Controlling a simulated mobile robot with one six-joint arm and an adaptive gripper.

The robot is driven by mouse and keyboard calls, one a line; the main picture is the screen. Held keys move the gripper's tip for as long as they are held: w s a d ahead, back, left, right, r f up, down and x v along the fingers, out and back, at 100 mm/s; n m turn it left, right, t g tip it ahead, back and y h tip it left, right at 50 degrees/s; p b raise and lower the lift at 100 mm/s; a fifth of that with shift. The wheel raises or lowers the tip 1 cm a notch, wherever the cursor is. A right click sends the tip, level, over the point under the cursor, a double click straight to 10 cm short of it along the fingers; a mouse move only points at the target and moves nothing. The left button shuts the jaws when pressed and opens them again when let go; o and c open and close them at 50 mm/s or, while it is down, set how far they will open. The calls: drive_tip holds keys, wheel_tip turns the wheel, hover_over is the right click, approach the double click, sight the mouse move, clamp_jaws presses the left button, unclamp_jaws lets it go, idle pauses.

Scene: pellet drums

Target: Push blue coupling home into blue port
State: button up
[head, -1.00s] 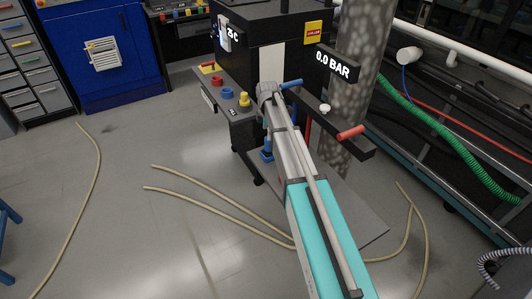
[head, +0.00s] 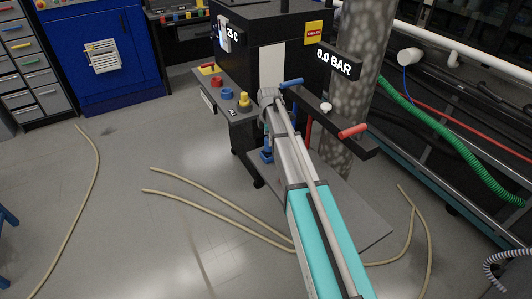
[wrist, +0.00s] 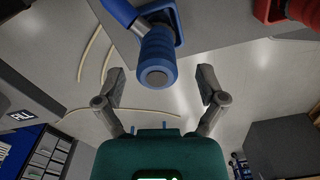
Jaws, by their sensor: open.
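In the wrist view, a ribbed blue cylinder, which looks like the blue coupling (wrist: 157,58), points its grey round end toward the camera. Behind it is a blue square collar (wrist: 178,22), likely the blue port; the coupling covers much of it, and I cannot tell how deep it sits. My gripper (wrist: 160,74) is open, with one finger on each side of the coupling and a clear gap to both. Nothing is held. In the head view my arm covers the gripper and the coupling area.
A red fitting (wrist: 298,10) sits to the right of the blue one in the wrist view. In the head view, a blue lever (head: 291,83) and a red lever (head: 353,131) stick out near my arm. Beige hoses (head: 215,210) lie on the otherwise open floor.

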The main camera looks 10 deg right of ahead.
drive_tip(key=shift+f+b, duration=1.05)
drive_tip(key=shift+f, duration=0.35)
clamp_jaws()
drive_tip(key=shift+r, duration=0.1)
wheel_tip(320, 180, up, 2)
drive_tip(key=p, duration=0.2)
drive_tip(key=shift+r+p, duration=0.25)
drive_tip(key=shift+p, duration=0.1)
drive_tip(key=s+r+p, duration=1)
drive_tip(key=s, duration=0.4)
drive_tip(key=shift+d+r, duration=0.2)
drive_tip(key=shift+d, duration=0.2)
